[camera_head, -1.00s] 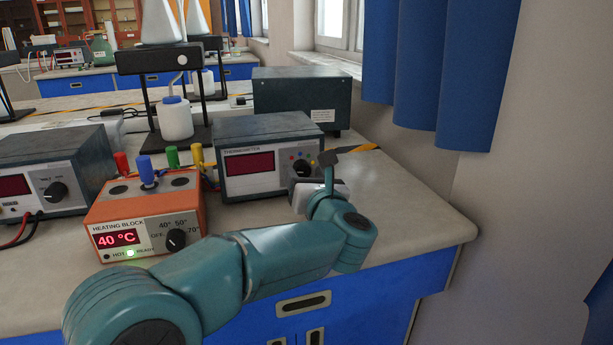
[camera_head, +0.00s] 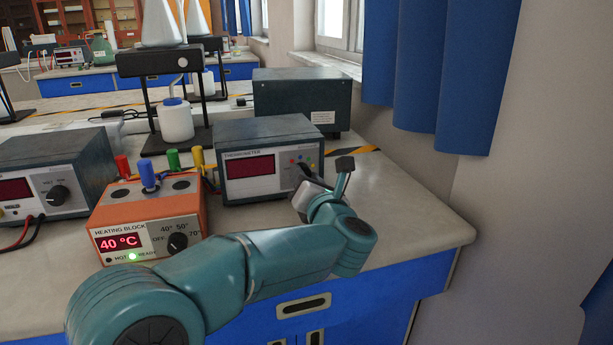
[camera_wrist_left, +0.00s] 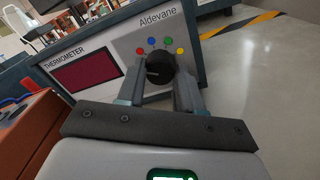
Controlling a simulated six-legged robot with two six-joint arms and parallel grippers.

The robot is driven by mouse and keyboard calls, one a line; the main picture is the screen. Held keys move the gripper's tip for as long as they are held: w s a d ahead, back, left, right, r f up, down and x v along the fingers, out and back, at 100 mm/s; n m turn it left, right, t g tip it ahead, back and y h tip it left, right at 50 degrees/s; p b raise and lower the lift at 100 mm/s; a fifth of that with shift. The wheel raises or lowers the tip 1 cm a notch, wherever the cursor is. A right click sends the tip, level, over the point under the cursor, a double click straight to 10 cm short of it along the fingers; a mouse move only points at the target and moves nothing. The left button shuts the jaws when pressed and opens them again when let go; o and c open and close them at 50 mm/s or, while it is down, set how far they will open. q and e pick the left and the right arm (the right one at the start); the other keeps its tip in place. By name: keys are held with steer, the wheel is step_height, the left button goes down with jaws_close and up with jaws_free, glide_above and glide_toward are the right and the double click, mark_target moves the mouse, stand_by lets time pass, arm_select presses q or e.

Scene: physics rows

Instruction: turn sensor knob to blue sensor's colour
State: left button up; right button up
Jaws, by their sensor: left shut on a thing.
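The thermometer (camera_head: 232,185) is a grey box with a dark red display and a light panel. Its black sensor knob (camera_wrist_left: 160,66) sits below red, blue (camera_wrist_left: 152,41), green and yellow dots in the left wrist view. My left gripper (camera_wrist_left: 158,82) is shut on the knob, one finger on each side. The fingers hide part of the knob, and I cannot tell which dot it points at. In the head view my left gripper (camera_head: 318,185) is tilted in front of the panel. The blue sensor (camera_head: 148,174) stands upright in the orange heating block (camera_head: 150,215). My right gripper is not in view.
The heating block reads 40 °C with a green light lit. Red (camera_head: 123,167), green (camera_head: 173,159) and yellow (camera_head: 197,159) sensors stand behind the blue one. A grey power unit (camera_head: 60,180) is at left. The bench (camera_head: 410,205) is clear right of the thermometer.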

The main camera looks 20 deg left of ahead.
arm_select(q)
steer(key=m+p, duration=0.2)
steer(key=m, duration=0.3)
steer(key=shift+r+m, duration=0.15)
steer(key=shift+m, duration=0.15)
steer(key=m+p, duration=0.3)
steer(key=m, duration=0.1)
steer(key=shift+m, duration=0.3)
steer(key=shift+m+p, duration=0.5)
steer(key=shift+m, duration=0.3)
steer(key=o, duration=1)
steer(key=shift+o, duration=0.2)
steer(key=p+v, duration=0.1)
steer(key=v, duration=1.5)
steer(key=shift+s+d, duration=0.1)
